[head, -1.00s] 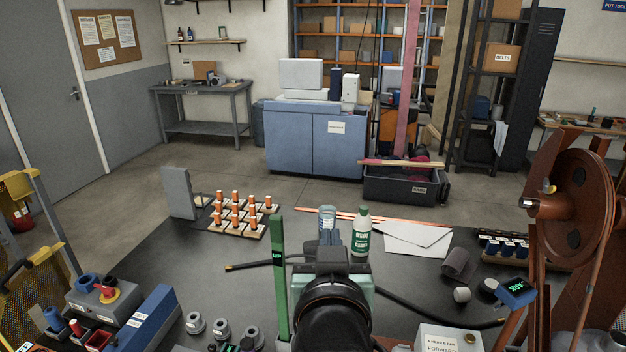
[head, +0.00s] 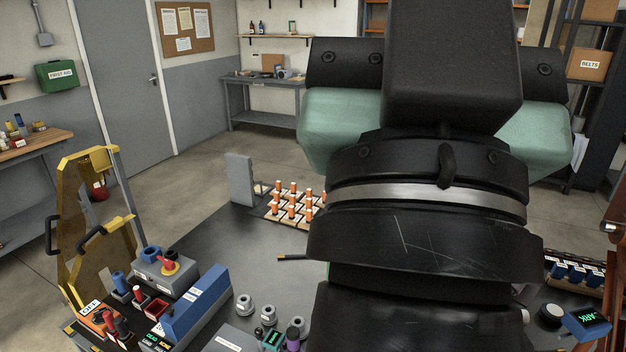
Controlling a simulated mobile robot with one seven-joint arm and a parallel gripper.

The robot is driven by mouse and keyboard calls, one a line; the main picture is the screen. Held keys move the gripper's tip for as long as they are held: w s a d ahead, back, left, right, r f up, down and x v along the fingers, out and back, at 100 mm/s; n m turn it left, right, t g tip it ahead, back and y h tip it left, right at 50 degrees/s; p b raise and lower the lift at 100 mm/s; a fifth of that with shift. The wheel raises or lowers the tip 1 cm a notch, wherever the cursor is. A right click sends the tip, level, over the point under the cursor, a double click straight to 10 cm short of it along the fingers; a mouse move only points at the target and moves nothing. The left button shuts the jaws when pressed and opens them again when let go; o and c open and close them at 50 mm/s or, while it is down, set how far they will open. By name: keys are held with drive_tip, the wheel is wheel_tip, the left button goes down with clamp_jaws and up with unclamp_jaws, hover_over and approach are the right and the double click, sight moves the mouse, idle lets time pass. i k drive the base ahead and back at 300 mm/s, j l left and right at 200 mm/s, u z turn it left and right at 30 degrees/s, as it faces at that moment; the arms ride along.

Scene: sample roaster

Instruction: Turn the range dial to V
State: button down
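I cannot make out a range dial or a V mark in this view. A grey box (head: 165,274) with a blue knob and a red-and-yellow knob stands on the bench at the left. A small device with a green lit display (head: 273,338) sits at the bottom edge, partly cut off.
A long blue box (head: 196,308) lies beside the grey box. Several grey rings (head: 245,304) stand near the front. Orange-topped pegs on boards (head: 292,204) are farther back. A blue display unit (head: 587,323) is at the right. A yellow guard (head: 90,220) stands at the left edge.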

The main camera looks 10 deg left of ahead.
sight(98, 314)
drive_tip(key=i+j, duration=0.2)
drive_tip(key=j, duration=0.25)
drive_tip(key=i+j+z, duration=0.1)
drive_tip(key=j, duration=0.35)
drive_tip(key=i+j, duration=0.25)
drive_tip(key=j, duration=0.25)
drive_tip(key=i+j, duration=0.15)
drive_tip(key=j, duration=0.3)
drive_tip(key=i+j+z, duration=0.1)
drive_tip(key=j, duration=0.35)
drive_tip(key=i+j, duration=0.25)
drive_tip(key=j, duration=0.25)
drive_tip(key=i+j, duration=0.15)
drive_tip(key=j, duration=0.35)
drive_tip(key=i+j+z, duration=0.1)
drive_tip(key=j, duration=0.35)
drive_tip(key=i, duration=0.05)
